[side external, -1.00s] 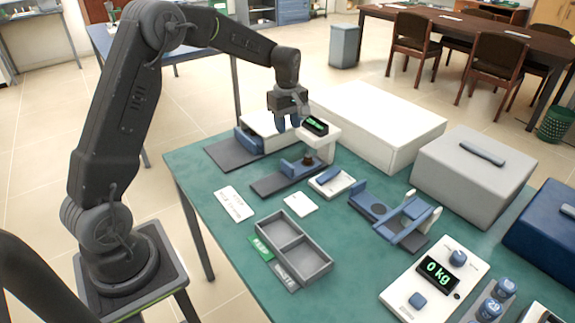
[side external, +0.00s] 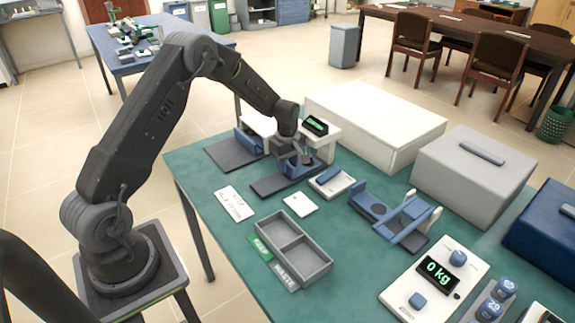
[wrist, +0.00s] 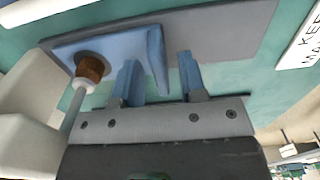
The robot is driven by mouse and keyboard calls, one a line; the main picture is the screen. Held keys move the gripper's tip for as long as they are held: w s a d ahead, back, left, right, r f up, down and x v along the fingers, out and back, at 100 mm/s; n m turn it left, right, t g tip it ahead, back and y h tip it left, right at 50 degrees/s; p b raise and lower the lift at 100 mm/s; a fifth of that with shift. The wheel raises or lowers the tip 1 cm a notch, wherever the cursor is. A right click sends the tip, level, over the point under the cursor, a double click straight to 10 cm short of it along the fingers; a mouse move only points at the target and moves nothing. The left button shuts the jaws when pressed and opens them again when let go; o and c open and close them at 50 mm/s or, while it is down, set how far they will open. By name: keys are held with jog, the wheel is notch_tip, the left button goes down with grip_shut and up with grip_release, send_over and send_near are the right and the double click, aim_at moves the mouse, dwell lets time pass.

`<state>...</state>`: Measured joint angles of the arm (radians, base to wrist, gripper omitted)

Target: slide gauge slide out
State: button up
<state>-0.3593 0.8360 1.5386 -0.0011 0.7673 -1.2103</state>
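The gauge (side external: 328,136) is a white stand with a small green display, at the back of the green table. Its blue slide (wrist: 105,46) lies on a dark base plate (wrist: 215,28) and has an upright blue tab (wrist: 157,58). A brown cylinder (wrist: 90,68) sits on the slide at the gauge's white-tipped rod (wrist: 82,86). My gripper (wrist: 159,78) is open, with its two blue fingers apart and the tab showing between them; contact cannot be told. In the side view my gripper (side external: 295,167) is low at the slide and hides most of it.
A long white box (side external: 375,125) stands behind the gauge. A small white tray (side external: 332,182), a white card (side external: 299,205) and a grey two-part bin (side external: 290,248) lie in front. A blue fixture (side external: 390,215) and a scale (side external: 435,280) are to the right.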

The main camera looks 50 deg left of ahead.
jog(key=shift+f, duration=0.35)
jog(key=shift+c, duration=0.4)
grip_shut()
